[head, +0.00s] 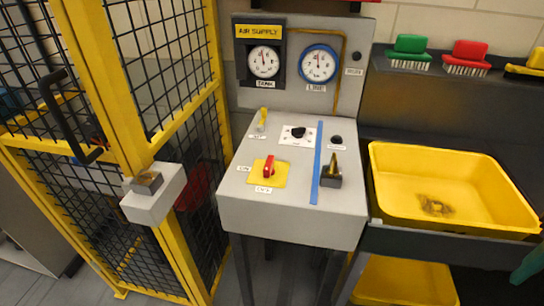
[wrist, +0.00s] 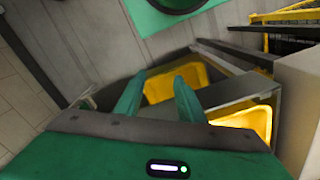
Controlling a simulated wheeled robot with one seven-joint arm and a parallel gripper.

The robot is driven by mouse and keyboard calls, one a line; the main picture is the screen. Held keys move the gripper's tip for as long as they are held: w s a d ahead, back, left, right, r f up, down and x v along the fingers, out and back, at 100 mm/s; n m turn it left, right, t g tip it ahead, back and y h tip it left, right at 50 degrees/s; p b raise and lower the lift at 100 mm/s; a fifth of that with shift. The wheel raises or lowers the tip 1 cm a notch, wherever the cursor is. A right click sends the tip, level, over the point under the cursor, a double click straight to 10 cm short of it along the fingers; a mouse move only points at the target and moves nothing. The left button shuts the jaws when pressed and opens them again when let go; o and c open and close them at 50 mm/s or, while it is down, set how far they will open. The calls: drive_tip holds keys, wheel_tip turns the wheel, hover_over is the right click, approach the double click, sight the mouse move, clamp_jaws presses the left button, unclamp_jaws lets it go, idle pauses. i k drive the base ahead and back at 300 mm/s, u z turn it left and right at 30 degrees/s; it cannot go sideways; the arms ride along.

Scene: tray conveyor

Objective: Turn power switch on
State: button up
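A grey control box (head: 230,210) stands in the middle of the head view. On its top is a red handle (head: 268,167) on a yellow square plate (head: 255,178); it looks like a rotary power switch, but its small labels are hard to read. The handle points roughly away from me. A black knob (head: 298,132) on a white plate and a small yellow-tipped lever (head: 262,115) sit behind it. My gripper (wrist: 157,88) has green fingers, apart and empty, in the wrist view. A green tip (head: 527,265) shows at the right edge of the head view, well away from the box.
A blue strip (head: 317,165) separates a dark latch-like part (head: 331,172) on the box. Two gauges (head: 319,64) stand behind. A yellow mesh gate (head: 132,75) is left, with a grey block (head: 152,195). A yellow tray (head: 480,195) and brushes (head: 467,56) are right.

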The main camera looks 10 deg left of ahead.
sight(269, 170)
drive_tip(key=z, duration=0.9)
drive_tip(key=k, duration=1.1)
drive_tip(key=u, duration=0.9)
drive_tip(key=i, duration=1)
